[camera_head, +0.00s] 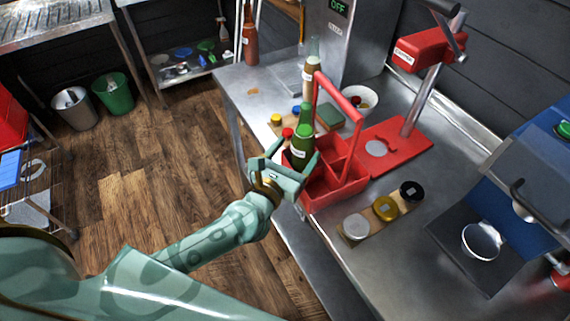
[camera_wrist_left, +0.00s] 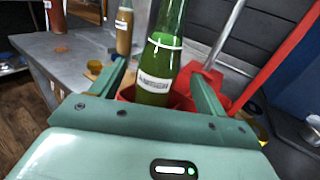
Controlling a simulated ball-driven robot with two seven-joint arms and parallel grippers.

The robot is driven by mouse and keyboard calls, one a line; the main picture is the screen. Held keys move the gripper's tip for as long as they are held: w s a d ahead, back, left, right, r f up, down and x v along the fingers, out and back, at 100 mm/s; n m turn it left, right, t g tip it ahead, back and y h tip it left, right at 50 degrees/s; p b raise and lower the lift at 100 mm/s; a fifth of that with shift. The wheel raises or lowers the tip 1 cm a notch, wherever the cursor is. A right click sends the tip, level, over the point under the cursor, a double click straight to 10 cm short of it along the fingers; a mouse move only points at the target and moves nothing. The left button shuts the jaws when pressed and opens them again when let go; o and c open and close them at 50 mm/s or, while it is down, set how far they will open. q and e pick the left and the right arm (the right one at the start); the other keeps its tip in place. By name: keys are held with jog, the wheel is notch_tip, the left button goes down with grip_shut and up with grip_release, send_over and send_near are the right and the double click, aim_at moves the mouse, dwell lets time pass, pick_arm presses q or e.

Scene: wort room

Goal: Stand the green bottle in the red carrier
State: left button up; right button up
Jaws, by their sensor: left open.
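The green bottle (camera_head: 301,148) is upright, with a white neck ring and a white label. It also shows in the left wrist view (camera_wrist_left: 157,80). The red carrier (camera_head: 338,190) with its tall handle stands on the steel table. The bottle's lower end appears to be in a near-left compartment of the carrier; its base is hidden. My left gripper (camera_head: 287,165) is open, with one finger on each side of the bottle. The wrist view shows gaps between the fingers and the glass. My right gripper is not in view.
A red bottle capper (camera_head: 405,140) stands right of the carrier. A board with several round lids or jars (camera_head: 384,208) lies in front. A brown bottle (camera_head: 310,76), a bowl (camera_head: 359,99) and a red-brown bottle (camera_head: 250,42) are behind.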

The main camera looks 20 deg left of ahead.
pick_arm(q)
jog(key=s, duration=0.5)
jog(key=shift+s+a, duration=0.25)
jog(key=shift+a, duration=0.15)
